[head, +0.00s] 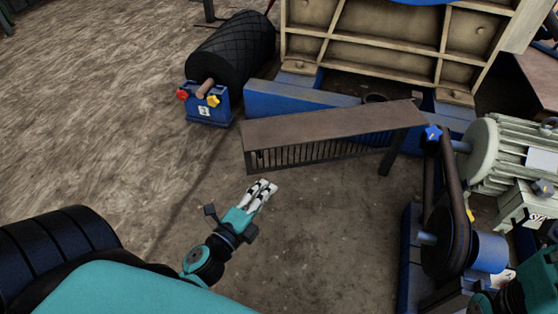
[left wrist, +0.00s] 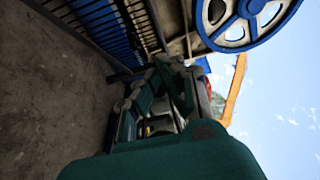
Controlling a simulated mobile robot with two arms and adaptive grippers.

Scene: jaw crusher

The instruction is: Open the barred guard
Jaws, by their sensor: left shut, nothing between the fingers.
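The barred guard (head: 330,133) has a flat brown top and a row of dark vertical bars hanging under its near edge. It stands in front of the crusher's blue base, with a leg at its right end. Dark bars also show at the upper left of the left wrist view (left wrist: 88,22). My left gripper (head: 266,187) is shut and empty, just below the guard's left part in the head view, apparently apart from it. In the left wrist view its fingers are dark and hard to make out. My right gripper is not in view.
A cream ribbed crusher body (head: 390,35) stands behind the guard. A dark roller (head: 235,48) and a blue box with red and yellow knobs (head: 207,104) are at the back left. A pale green motor (head: 510,155) and belt pulley (head: 450,250) are at right. Bare floor lies left.

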